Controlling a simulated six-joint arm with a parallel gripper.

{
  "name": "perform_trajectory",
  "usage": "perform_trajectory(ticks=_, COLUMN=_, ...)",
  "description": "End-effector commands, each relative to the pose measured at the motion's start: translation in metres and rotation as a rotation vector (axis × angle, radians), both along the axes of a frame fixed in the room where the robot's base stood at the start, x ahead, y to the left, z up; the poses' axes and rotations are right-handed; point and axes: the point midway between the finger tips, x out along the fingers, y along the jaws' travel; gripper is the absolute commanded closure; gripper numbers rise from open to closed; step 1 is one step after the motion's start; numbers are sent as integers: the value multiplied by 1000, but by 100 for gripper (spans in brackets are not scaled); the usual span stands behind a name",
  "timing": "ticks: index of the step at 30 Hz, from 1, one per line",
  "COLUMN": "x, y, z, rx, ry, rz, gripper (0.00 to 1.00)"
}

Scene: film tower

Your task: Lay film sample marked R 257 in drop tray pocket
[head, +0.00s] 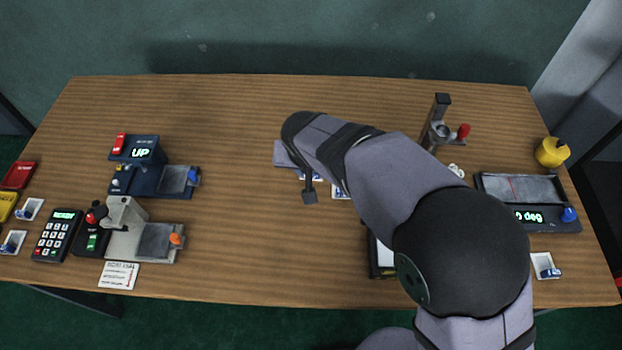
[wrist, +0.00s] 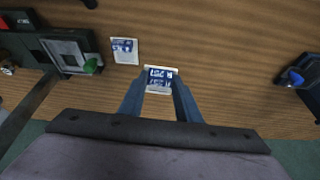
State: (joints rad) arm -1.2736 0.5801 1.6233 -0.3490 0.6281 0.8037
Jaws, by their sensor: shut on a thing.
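In the wrist view my gripper (wrist: 159,90) is shut on a small white-edged film sample (wrist: 160,79) with a blue label. The label is upside down and seems to read 257; its letter is too small to be sure of. The sample lies between the two blue fingertips, over the wood table. I cannot tell whether it touches the table. In the head view my arm hides the fingertips and the held sample. I cannot pick out the drop tray pocket for certain; a dark box (head: 380,262) is partly hidden behind my arm.
Another blue-labelled sample (wrist: 124,50) lies beside the held one. A dark device with a green knob (wrist: 91,66) is at left, one with a blue knob (wrist: 294,77) at right. A clamp stand (head: 437,125) stands at the back right. The table's centre left is clear.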

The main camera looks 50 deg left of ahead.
Motion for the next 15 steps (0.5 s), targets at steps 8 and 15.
perform_trajectory(ticks=8, x=0, y=0, z=18, rx=1, ry=1, rz=-1, gripper=91)
perform_trajectory(ticks=15, x=24, y=-15, z=15, rx=-4, ry=2, rz=-5, gripper=91)
